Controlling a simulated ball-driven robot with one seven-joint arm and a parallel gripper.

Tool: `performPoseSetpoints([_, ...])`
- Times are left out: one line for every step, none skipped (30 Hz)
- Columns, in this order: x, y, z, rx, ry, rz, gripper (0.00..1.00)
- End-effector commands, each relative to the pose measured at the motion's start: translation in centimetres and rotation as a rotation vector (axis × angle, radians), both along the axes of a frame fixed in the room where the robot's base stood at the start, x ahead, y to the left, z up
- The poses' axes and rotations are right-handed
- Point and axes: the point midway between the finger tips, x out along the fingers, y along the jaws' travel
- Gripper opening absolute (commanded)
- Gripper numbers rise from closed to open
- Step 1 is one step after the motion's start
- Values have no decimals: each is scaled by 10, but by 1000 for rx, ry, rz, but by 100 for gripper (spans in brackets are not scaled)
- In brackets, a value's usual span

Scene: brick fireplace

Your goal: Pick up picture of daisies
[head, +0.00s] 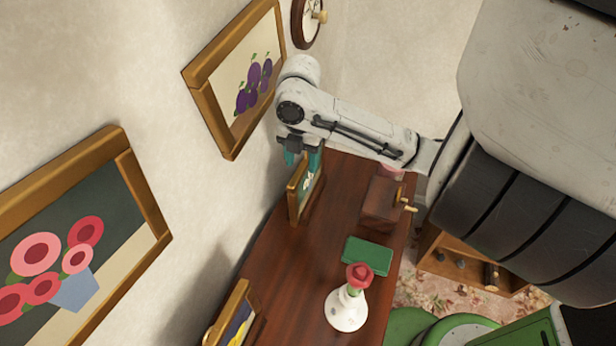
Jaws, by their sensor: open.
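A small gold-framed picture (305,192) stands upright on the brown wooden cabinet top, close to the wall. Its dark green face shows white flowers that look like daisies, seen at a steep angle. My gripper (302,159) has teal fingers and points down at the top of this frame. The fingers are open, with one on each side of the frame's upper edge as it appears here. I cannot tell whether they touch it. The gripper hides part of the picture's top.
A green book (367,256), a white vase (346,310) with a red flower and a wooden box with a crank (381,200) are on the cabinet (290,270). Another framed picture (233,318) stands nearer. Plum (240,75) and pink-flower pictures (75,240) hang on the wall.

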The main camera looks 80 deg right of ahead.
Motion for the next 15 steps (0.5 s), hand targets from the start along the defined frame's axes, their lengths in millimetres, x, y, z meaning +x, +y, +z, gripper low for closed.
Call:
performPoseSetpoints([0, 0, -6, 2, 1, -2, 51])
performPoseSetpoints([0, 0, -10, 2, 1, -2, 51])
performPoseSetpoints([0, 0, -14, 2, 1, -1, 51])
performPoseSetpoints([0, 0, -15, 1, 1, -1, 51])
performPoseSetpoints([0, 0, -17, 0, 1, -1, 51])
performPoseSetpoints([0, 0, -19, 0, 1, 0, 51])
performPoseSetpoints([0, 0, -20, -1, 1, 0, 51])
performPoseSetpoints([0, 0, -20, -1, 1, 1, 51])
performPoseSetpoints([0, 0, -20, -1, 1, 1, 51])
performPoseSetpoints([0, 0, -20, -1, 1, 1, 51])
performPoseSetpoints([0, 0, -20, -1, 1, 1, 51])
performPoseSetpoints([0, 0, -20, -1, 1, 1, 51])
performPoseSetpoints([0, 0, -20, -1, 1, 1, 50])
performPoseSetpoints([0, 0, -20, -1, 1, 1, 47])
performPoseSetpoints([0, 0, -20, -1, 0, 1, 43])
